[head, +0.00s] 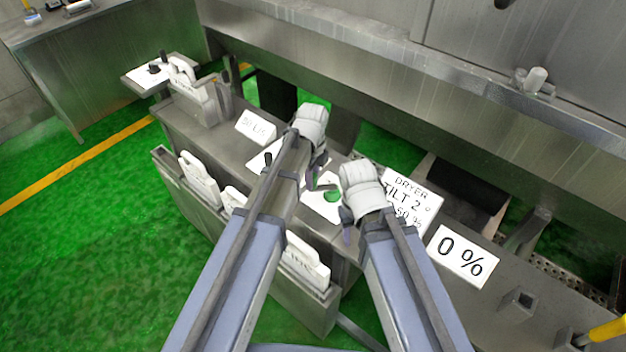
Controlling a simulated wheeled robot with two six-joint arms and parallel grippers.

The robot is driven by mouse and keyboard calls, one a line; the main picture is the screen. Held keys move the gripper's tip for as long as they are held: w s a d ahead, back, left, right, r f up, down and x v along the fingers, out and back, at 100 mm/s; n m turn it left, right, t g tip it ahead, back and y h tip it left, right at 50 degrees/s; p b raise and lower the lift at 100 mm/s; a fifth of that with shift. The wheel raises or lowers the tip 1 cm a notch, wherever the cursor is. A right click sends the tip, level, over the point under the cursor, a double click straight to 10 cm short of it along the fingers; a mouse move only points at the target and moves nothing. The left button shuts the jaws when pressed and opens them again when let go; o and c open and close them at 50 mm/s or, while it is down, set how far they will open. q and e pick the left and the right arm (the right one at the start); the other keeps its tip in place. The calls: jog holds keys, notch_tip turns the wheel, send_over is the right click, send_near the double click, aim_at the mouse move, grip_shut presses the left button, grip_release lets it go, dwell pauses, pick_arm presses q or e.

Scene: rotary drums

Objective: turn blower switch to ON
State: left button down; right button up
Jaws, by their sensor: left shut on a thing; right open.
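A white switch plate (318,202) with a green round mark (332,195) lies on the grey console, between my two grippers. A small dark grey handle (325,187) shows on it; I cannot read a blower label or its ON mark. My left gripper (311,178) reaches down at this plate's upper left edge and is shut on what looks like the handle; its fingertips are partly hidden. My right gripper (346,228) is open, just right of the plate and above the console's front edge, apart from the handle.
A second white plate with a black knob (267,157) is partly behind my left arm. White tags (199,180) hang along the console's front. Green floor (90,240) is clear at left.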

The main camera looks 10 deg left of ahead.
dwell(0.5)
pick_arm(q)
jog(key=c, duration=0.6)
grip_release()
jog(key=shift+r, duration=0.1)
notch_tip(320, 180, up, 8)
jog(key=p, duration=0.8)
pick_arm(e)
notch_tip(320, 180, up, 8)
pick_arm(q)
jog(key=shift+f, duration=0.2)
pick_arm(e)
jog(key=shift+f, duration=0.15)
